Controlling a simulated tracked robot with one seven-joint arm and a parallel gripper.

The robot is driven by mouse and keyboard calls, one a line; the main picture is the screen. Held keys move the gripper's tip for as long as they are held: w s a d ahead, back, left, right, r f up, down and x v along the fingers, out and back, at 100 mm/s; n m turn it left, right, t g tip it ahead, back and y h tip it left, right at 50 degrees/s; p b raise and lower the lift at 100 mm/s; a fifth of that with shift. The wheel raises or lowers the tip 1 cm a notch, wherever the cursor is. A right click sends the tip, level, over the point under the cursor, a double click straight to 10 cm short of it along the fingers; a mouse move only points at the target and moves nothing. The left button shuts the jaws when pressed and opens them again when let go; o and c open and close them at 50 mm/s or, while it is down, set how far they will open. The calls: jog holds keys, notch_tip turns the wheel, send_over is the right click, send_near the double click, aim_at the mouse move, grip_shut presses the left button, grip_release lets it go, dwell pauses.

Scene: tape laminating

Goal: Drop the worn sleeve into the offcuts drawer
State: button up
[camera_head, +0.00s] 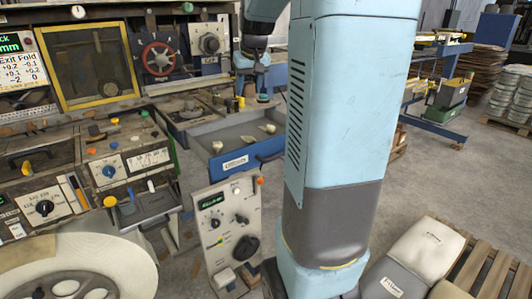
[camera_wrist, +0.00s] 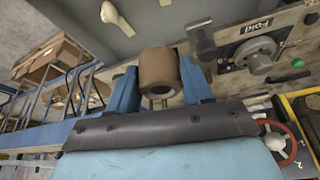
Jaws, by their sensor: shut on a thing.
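My gripper (camera_wrist: 158,85) is shut on the worn sleeve (camera_wrist: 158,62), a brown hollow cylinder between its two blue fingers in the wrist view. The sleeve's open end faces the camera. In the head view my gripper (camera_head: 263,94) hangs over the back right part of the open offcuts drawer (camera_head: 266,150), apart from the drawer floor. The drawer has a blue front with a white label and a grey inside. Several pale offcuts lie in it. The wrist view shows one offcut (camera_wrist: 116,17) on the grey drawer floor. The sleeve cannot be made out clearly in the head view.
The machine's control panel (camera_head: 120,160) stands left of the drawer, and a red handwheel (camera_head: 158,58) is behind it. A small control box (camera_head: 228,225) stands in front. A pallet (camera_head: 490,265) with pale sacks is at lower right. Open floor lies right of my arm.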

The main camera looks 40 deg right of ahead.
aim_at(250, 95)
jog(key=shift+f, duration=2.35)
jog(key=o, duration=1.1)
jog(key=shift+o, duration=0.2)
jog(key=v, duration=1.3)
jog(key=shift+s+r, duration=0.15)
jog(key=shift+r, duration=0.15)
jog(key=s+a+f, duration=0.3)
jog(key=s+a, duration=0.3)
jog(key=s+a+f+n, duration=0.1)
jog(key=s+a+f, duration=0.3)
jog(key=s+a, duration=0.2)
jog(key=s+a+f+n+t, duration=0.1)
jog(key=s+a+f, duration=0.3)
jog(key=s, duration=0.4)
jog(key=shift+s+a+y, duration=0.15)
jog(key=shift+a+y, duration=0.25)
jog(key=shift+a, duration=0.5)
